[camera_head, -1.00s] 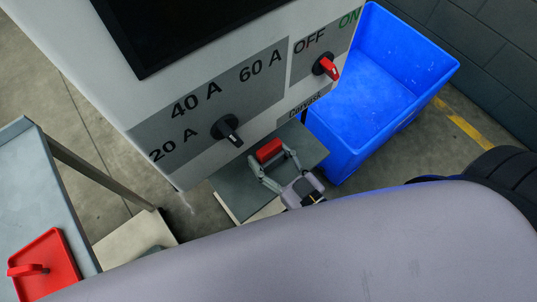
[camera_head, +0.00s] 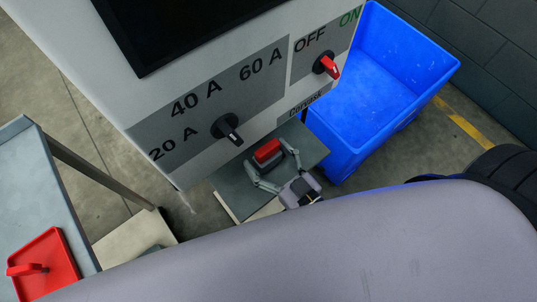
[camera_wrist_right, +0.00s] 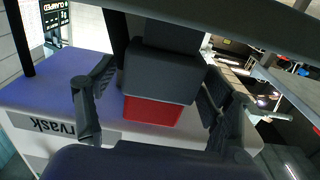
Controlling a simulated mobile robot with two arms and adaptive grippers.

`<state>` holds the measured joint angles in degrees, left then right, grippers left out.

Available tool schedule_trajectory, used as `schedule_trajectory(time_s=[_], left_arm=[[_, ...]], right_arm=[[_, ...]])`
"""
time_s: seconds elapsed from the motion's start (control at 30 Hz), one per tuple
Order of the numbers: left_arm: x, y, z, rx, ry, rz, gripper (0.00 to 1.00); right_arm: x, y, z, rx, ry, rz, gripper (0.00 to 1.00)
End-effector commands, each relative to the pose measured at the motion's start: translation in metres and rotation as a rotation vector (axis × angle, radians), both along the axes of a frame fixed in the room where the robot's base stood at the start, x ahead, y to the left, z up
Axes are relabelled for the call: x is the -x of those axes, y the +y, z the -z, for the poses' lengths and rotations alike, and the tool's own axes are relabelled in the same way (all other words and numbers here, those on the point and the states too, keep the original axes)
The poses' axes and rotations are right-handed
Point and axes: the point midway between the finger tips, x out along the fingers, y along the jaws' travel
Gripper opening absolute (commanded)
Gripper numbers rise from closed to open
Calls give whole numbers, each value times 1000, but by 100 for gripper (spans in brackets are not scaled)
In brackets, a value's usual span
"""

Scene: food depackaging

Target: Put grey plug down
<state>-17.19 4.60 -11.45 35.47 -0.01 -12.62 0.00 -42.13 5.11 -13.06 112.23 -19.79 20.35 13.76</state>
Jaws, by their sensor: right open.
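The grey plug (camera_head: 267,152), with a red end, sits on a grey shelf (camera_head: 232,190) below the front panel of the white machine. My right gripper (camera_head: 272,169) is open, with one finger on each side of the plug. The wrist view also shows the plug (camera_wrist_right: 165,75) as a dark grey block with a red part, between the spread fingers of the right gripper (camera_wrist_right: 152,104). Gaps show beside the plug there. The plug's underside is hidden. My left gripper is in neither view.
The white machine's panel carries a black knob (camera_head: 227,129) and a red switch (camera_head: 327,67) just above the shelf. A blue bin (camera_head: 370,90) stands to the right. A table (camera_head: 35,185) with a red tray (camera_head: 48,262) is at the left.

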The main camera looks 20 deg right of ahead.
Motion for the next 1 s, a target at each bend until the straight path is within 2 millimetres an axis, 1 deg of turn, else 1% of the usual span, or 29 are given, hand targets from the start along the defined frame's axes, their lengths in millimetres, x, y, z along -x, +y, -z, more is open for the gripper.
schedule_trajectory(time_s=[0.13, 0.2, 0.27, 0.37, 0.6, 0.7, 0.83, 1.0], left_arm=[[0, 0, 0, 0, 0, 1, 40], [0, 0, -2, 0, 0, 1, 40], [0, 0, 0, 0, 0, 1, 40], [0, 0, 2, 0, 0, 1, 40], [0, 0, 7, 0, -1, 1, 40], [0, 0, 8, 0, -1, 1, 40], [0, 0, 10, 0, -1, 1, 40], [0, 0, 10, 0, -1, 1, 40]], right_arm=[[0, 0, -1, 0, 0, 0, 74], [0, 0, -4, 0, -1, 0, 74], [6, -2, -2, 1, 2, 0, 74], [20, -7, 0, 0, 5, 0, 74], [70, -25, 0, 0, 7, -1, 74], [88, -31, -1, 1, 4, 0, 74], [104, -37, -1, 0, 3, 0, 74], [112, -41, -2, 0, 1, 0, 74]])
